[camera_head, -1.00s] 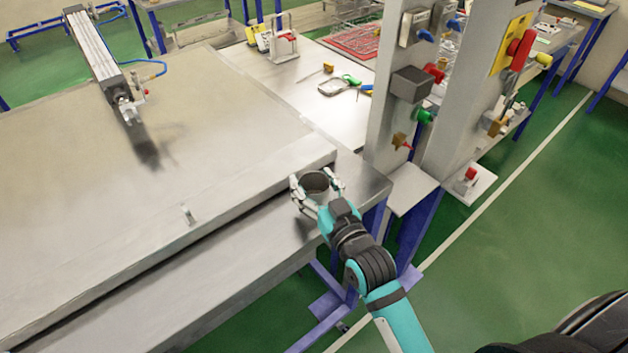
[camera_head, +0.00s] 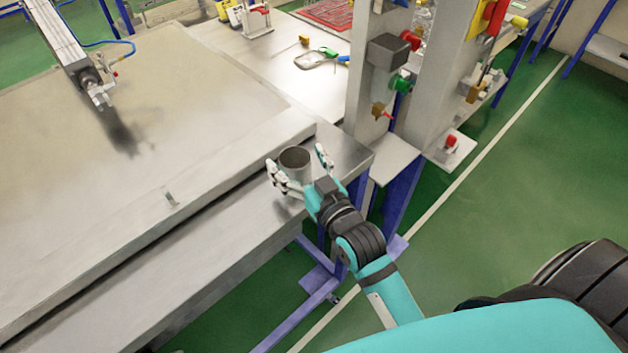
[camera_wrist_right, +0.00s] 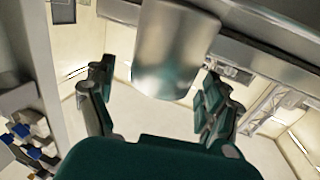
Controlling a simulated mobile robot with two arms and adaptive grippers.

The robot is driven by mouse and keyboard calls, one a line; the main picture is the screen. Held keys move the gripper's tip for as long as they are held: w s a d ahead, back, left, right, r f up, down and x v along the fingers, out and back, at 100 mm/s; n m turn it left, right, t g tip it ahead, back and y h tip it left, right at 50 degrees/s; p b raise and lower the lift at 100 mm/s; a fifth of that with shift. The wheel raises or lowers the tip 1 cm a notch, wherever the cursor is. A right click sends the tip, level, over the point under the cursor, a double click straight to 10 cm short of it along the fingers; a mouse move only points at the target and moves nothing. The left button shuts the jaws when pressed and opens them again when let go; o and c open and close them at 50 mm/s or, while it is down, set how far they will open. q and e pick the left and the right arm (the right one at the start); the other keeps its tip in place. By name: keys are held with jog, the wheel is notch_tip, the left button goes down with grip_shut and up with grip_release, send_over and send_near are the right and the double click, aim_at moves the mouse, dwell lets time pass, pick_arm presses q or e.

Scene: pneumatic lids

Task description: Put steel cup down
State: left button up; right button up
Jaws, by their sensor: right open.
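The steel cup (camera_head: 295,162) stands upright on the metal table's front ledge (camera_head: 240,215), near its right corner, in the head view. My right gripper (camera_head: 299,168) is open around the cup, with one finger on each side. In the right wrist view the cup (camera_wrist_right: 172,50) fills the upper middle, and the open fingers of my right gripper (camera_wrist_right: 155,100) are spread to its left and right with visible gaps. The cup's lower part is partly hidden by the gripper in the head view. My left gripper is not in view.
A raised slab (camera_head: 150,170) borders the ledge behind the cup. Grey posts (camera_head: 378,80) with coloured valves and knobs rise to the right. A pneumatic cylinder (camera_head: 62,40) hangs over the slab at left. Hand tools (camera_head: 318,58) lie on the far bench.

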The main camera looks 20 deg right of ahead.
jog(key=s+d+b, duration=0.1)
jog(key=s+b, duration=0.1)
jog(key=s, duration=0.8)
jog(key=shift+s+d, duration=0.15)
jog(key=shift+s, duration=0.1)
dwell(1.6)
